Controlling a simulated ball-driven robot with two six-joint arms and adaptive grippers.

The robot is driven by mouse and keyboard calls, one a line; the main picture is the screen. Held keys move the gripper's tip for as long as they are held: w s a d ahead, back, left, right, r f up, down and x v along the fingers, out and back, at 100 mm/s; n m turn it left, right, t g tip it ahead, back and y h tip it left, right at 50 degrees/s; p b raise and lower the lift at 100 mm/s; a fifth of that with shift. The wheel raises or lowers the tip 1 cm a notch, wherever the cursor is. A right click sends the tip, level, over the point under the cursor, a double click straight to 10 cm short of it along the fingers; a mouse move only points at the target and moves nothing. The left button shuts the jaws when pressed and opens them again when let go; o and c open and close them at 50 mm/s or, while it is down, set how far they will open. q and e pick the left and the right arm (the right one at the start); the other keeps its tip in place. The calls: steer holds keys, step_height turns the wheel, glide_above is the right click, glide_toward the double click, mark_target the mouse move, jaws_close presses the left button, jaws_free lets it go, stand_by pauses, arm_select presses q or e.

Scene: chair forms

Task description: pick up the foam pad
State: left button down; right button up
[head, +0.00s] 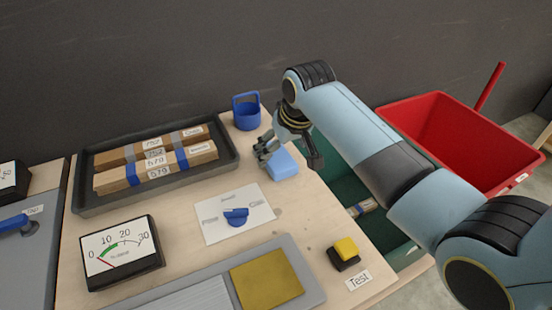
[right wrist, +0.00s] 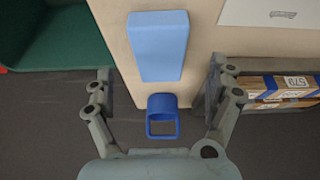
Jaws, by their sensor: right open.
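The foam pad appears to be the light blue block (head: 283,164) on the wooden table near its right edge. My left gripper is not in view.
A blue holder with a square loop (head: 246,118) stands behind the pad. A dark tray (head: 88,203) with taped cartons is at left. A white card (head: 215,229) lies in front. A green bin (head: 335,190) and red bin (head: 425,125) are at right.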

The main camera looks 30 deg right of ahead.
mark_target(277, 156)
steer(key=x, duration=0.5)
steer(key=shift+w, duration=0.25)
steer(key=shift+c, duration=1.4)
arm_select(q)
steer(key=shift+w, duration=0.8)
arm_select(e)
steer(key=c, duration=0.7)
